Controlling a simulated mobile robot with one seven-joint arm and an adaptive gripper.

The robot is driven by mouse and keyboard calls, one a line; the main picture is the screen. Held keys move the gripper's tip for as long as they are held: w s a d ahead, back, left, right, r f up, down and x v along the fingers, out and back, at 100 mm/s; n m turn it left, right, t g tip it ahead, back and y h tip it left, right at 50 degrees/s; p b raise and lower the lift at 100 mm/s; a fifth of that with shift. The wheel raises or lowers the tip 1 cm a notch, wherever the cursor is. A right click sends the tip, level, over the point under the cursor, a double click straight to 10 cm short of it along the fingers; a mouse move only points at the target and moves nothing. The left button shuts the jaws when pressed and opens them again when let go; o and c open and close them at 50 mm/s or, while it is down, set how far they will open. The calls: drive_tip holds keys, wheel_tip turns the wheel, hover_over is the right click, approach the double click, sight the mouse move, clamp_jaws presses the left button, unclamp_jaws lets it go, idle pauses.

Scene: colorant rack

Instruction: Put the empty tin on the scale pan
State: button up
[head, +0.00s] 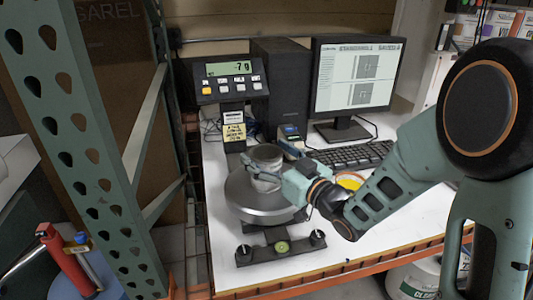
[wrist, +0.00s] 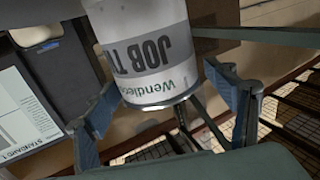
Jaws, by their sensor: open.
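The tin (head: 264,158) is a grey metal can at the scale pan (head: 245,203), over its back part in the head view. Its base looks at or very near the pan, but I cannot tell whether it touches. My gripper (head: 283,172) reaches in from the right beside the tin. In the wrist view the tin (wrist: 147,50) shows a label reading "JOB T". The open fingers of my gripper (wrist: 165,90) stand to either side of it, with visible gaps. The scale display (head: 229,69) reads -7 g. The tin's inside is not clearly visible.
A yellow-rimmed round container (head: 350,181) sits behind my arm. The keyboard (head: 352,155), monitor (head: 357,78) and black computer tower (head: 280,85) stand behind. A green rack upright (head: 85,140) borders the left. The white bench top (head: 345,245) is clear at front right.

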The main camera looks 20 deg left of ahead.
drive_tip(key=shift+r+p, duration=0.25)
drive_tip(key=shift+p, duration=0.05)
drive_tip(key=b+v, duration=0.1)
drive_tip(key=v, duration=1.1)
drive_tip(key=shift+f, duration=0.1)
